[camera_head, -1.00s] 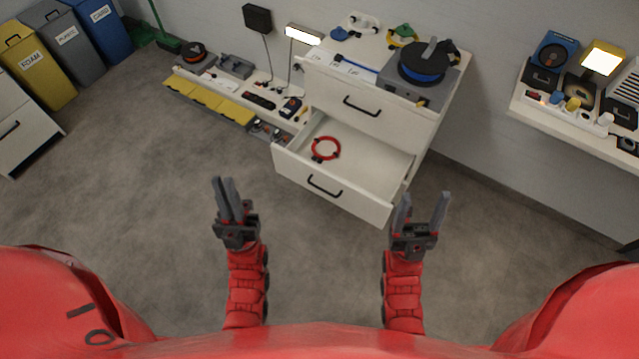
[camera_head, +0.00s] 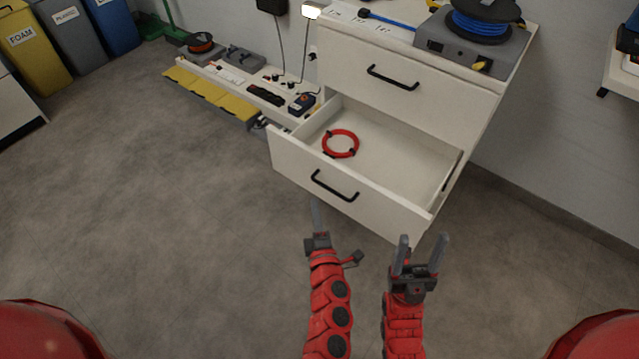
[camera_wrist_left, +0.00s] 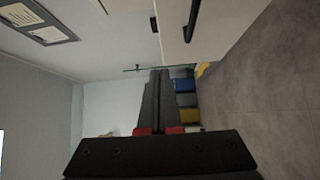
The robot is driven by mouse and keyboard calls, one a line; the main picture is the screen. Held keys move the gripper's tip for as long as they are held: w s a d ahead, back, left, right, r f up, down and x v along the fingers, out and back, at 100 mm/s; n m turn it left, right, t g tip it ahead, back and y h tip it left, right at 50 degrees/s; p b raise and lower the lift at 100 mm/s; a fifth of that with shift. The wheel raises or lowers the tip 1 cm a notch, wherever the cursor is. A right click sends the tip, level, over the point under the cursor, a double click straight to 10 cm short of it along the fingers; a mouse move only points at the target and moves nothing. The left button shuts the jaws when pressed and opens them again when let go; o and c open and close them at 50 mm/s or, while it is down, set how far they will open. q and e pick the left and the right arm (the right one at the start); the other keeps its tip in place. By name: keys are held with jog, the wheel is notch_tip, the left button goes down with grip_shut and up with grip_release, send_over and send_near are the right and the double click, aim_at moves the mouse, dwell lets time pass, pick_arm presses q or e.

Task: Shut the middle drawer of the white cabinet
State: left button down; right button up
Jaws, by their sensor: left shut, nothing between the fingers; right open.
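The white cabinet (camera_head: 432,98) stands in front of me. Its middle drawer (camera_head: 292,168) is pulled out and has a black handle (camera_head: 334,187). A red ring-shaped coil (camera_head: 341,144) lies inside it. The drawer above (camera_head: 345,68) is shut. My left gripper (camera_head: 315,212) is shut and empty, just below the open drawer's front, near the handle; I cannot tell whether it touches. In the left wrist view its fingers (camera_wrist_left: 160,98) are together, with the drawer's handle (camera_wrist_left: 193,18) above right. My right gripper (camera_head: 420,252) is open and empty, below the drawer's right corner.
A grey device with a blue cable reel (camera_head: 482,27) stands on the cabinet. A low white shelf with tools (camera_head: 262,88) and yellow trays (camera_head: 212,97) lies left of it. Bins (camera_head: 70,35) stand at the far left. The floor (camera_head: 170,220) at left is clear.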

pick_arm(q)
jog(key=b, duration=0.2)
send_near(320, 160)
jog(key=w+a, duration=0.2)
jog(key=a, duration=0.2)
jog(key=w+d, duration=0.2)
jog(key=w, duration=0.1)
jog(key=shift+r+b, duration=0.1)
jog(key=shift+b, duration=0.25)
jog(key=shift+w+d, duration=0.35)
jog(key=shift+w, duration=0.05)
